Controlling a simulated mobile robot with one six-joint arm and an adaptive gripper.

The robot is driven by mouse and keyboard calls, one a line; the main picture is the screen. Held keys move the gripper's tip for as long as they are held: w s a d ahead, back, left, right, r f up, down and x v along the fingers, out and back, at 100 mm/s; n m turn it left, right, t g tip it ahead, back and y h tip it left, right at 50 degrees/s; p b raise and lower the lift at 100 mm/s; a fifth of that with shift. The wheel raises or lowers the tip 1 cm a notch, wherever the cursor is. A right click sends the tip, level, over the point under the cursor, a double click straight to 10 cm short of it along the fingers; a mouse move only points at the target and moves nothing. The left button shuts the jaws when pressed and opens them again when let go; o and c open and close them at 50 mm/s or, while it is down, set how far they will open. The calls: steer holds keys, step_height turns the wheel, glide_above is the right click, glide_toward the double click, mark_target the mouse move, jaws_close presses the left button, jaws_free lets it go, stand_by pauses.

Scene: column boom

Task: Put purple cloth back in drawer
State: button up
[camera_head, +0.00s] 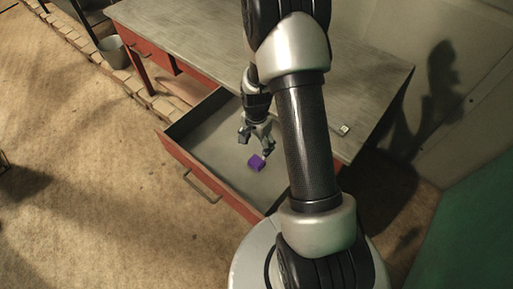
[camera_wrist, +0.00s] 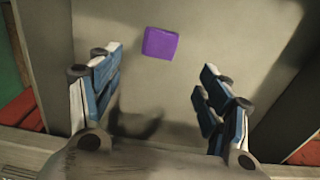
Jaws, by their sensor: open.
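The purple cloth (camera_head: 256,162) looks like a small folded block. It lies inside the open drawer (camera_head: 176,150), on the drawer's grey bottom. In the wrist view the cloth (camera_wrist: 160,44) is ahead of the fingertips, a little left of the middle between them. My gripper (camera_head: 256,140) is over the drawer, just above and beside the cloth in the head view. In the wrist view my gripper (camera_wrist: 160,75) has its two fingers wide apart with nothing between them. Part of the drawer's right side is hidden behind my arm.
The drawer is pulled out from a red desk with a grey top (camera_head: 190,35). A small pale object (camera_head: 342,130) lies near the desktop's edge. A bucket (camera_head: 112,50) stands at the far left by a row of bricks. The floor (camera_head: 80,190) left of the drawer is clear.

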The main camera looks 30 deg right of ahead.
steer(key=s+a+r+n+t, duration=0.1)
steer(key=s+a+r+n, duration=0.15)
steer(key=r, duration=0.85)
steer(key=s+a+r+n+t, duration=0.1)
steer(key=a+r+n, duration=0.3)
steer(key=r, duration=0.7)
steer(key=s+a+r+n+t, duration=0.1)
steer(key=s+a+r+n, duration=0.2)
steer(key=s+r, duration=0.2)
steer(key=s+a+r+n+t, duration=0.1)
steer(key=s+a+r+n, duration=0.2)
steer(key=s+r, duration=0.3)
steer(key=s+n, duration=0.1)
steer(key=s, duration=0.4)
steer(key=shift+t, duration=0.3)
steer(key=shift+r+n, duration=0.1)
steer(key=shift+n, duration=0.15)
steer(key=shift+c, duration=0.6)
